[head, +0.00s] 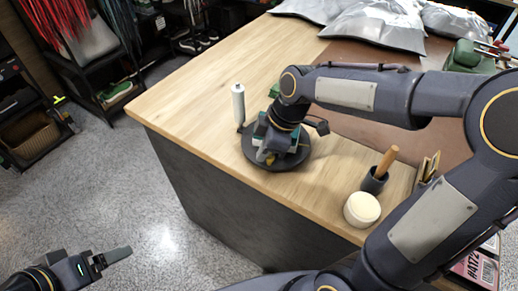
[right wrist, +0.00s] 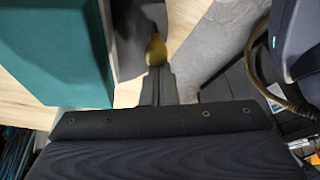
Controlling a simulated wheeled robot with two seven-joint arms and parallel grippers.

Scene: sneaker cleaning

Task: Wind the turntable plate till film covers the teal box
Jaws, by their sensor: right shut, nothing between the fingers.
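The dark round turntable plate (head: 290,162) lies on the wooden counter near its front edge. The teal box (right wrist: 55,60) fills the left of the right wrist view; in the head view my right arm hides most of it. No film can be made out on its visible faces. A white upright roll (head: 238,104), likely the film, stands just left of the plate. My right gripper (right wrist: 158,85) is shut and empty, low over the plate beside the box. Its tips are at a brass knob (right wrist: 156,50); contact is unclear. My left gripper (head: 115,258) hangs over the floor.
Silvery bags (head: 375,22) lie at the back. The counter's left part is clear. Shelves (head: 90,65) stand across the floor.

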